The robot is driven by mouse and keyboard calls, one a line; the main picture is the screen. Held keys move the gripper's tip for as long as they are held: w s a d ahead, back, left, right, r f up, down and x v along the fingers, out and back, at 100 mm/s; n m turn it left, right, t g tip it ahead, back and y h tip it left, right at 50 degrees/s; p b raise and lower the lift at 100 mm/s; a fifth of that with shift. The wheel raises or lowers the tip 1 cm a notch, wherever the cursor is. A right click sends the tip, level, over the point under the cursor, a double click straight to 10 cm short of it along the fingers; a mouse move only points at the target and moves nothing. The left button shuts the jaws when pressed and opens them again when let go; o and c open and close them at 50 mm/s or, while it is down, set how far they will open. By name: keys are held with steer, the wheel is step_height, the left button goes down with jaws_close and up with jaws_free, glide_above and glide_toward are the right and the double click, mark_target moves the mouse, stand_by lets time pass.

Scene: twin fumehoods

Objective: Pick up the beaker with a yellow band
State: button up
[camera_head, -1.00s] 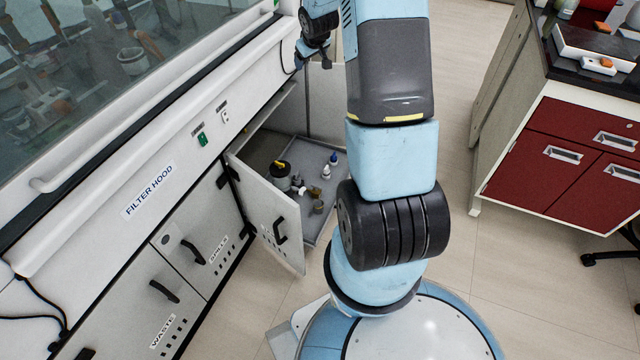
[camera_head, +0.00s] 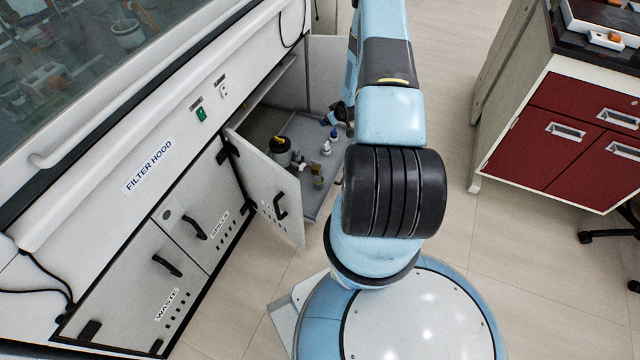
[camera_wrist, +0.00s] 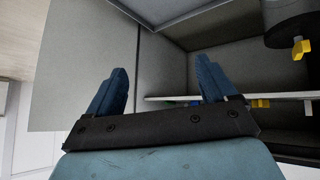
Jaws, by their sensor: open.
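I cannot make out a beaker with a yellow band for certain in either view. In the wrist view my gripper (camera_wrist: 161,70) has its two blue fingers spread apart with nothing between them. It faces the inside of an open cabinet. Small blue, green and yellow bits (camera_wrist: 260,103) show along a pale shelf edge (camera_wrist: 225,97), partly hidden behind the right finger and gripper body; what they belong to is unclear. In the head view the gripper end (camera_head: 335,117) is small beside the cabinet opening, partly hidden by my arm.
A dark container with a yellow top (camera_head: 280,146) and several small bottles (camera_head: 326,148) stand on the grey cabinet tray (camera_head: 308,208). The cabinet door (camera_head: 264,190) stands open. A red-drawered bench (camera_head: 570,130) stands right, with clear floor (camera_head: 470,215) between.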

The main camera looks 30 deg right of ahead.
steer(key=s+a+f+t, duration=0.1)
steer(key=s+a+f, duration=0.3)
steer(key=f, duration=0.5)
steer(key=s+a+f+m+y, duration=0.1)
steer(key=s+f, duration=0.6)
steer(key=f, duration=0.2)
steer(key=s+a+f+t, duration=0.1)
steer(key=s+a+f, duration=0.2)
steer(key=s+f, duration=0.35)
glide_toward(320, 181)
steer(key=shift+w+a+r, duration=0.15)
steer(key=shift+w+a, duration=0.05)
steer(key=shift+a, duration=0.25)
steer(key=shift+w+a+r, duration=0.15)
steer(key=shift+w+a, duration=0.05)
steer(key=shift+a, duration=0.2)
steer(key=shift+r+x, duration=0.2)
steer(key=shift+x, duration=2.45)
steer(key=shift+w+a, duration=0.15)
steer(key=c, duration=1.1)
